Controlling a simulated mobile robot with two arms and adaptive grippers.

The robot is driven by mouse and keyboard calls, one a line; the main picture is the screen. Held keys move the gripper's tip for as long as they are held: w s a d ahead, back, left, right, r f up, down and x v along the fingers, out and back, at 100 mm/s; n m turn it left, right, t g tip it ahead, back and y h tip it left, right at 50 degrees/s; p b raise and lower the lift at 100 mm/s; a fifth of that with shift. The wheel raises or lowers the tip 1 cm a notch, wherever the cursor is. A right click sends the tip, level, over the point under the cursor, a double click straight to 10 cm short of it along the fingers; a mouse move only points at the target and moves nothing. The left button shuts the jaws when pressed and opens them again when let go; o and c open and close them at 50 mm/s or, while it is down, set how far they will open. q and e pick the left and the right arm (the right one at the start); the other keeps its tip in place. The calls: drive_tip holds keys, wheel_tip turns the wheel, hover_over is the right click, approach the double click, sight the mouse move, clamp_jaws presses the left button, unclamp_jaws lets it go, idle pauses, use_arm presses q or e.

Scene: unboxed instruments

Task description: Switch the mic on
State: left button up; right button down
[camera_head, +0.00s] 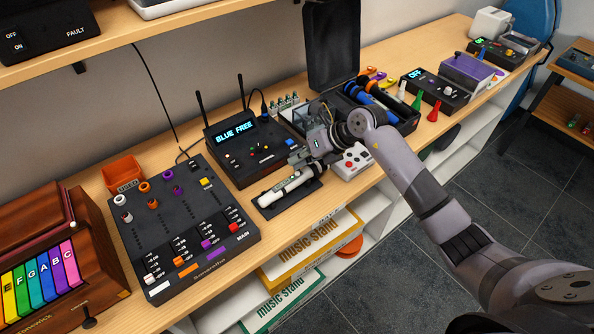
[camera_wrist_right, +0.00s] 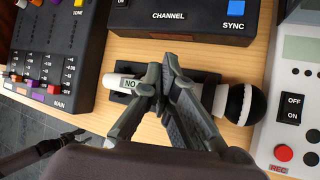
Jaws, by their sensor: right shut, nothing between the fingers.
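The microphone (camera_head: 287,187), with a white body, lies on a small dark pad (camera_head: 270,212) in front of the black receiver (camera_head: 243,143), whose display reads "BLUE FREE". In the right wrist view the microphone (camera_wrist_right: 112,81) lies crosswise, its black and white head to the right. A label at its left part reads "NO" in this view; part of it is hidden by the fingers. My right gripper (camera_head: 303,160) is shut and empty, above the microphone's body. In the wrist view my right gripper (camera_wrist_right: 157,92) has its fingertips beside the label; contact cannot be told.
A black mixer (camera_head: 185,225) stands to the left of the microphone. A white recorder (camera_head: 352,163) with buttons sits close to the right. An open black case (camera_head: 333,50) stands behind my right arm. The bench's front edge is just in front of the pad.

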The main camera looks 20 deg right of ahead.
drive_tip(key=r+p, duration=0.3)
drive_tip(key=r, duration=0.2)
drive_tip(key=shift+a+r+p, duration=0.2)
drive_tip(key=shift+r+p, duration=0.15)
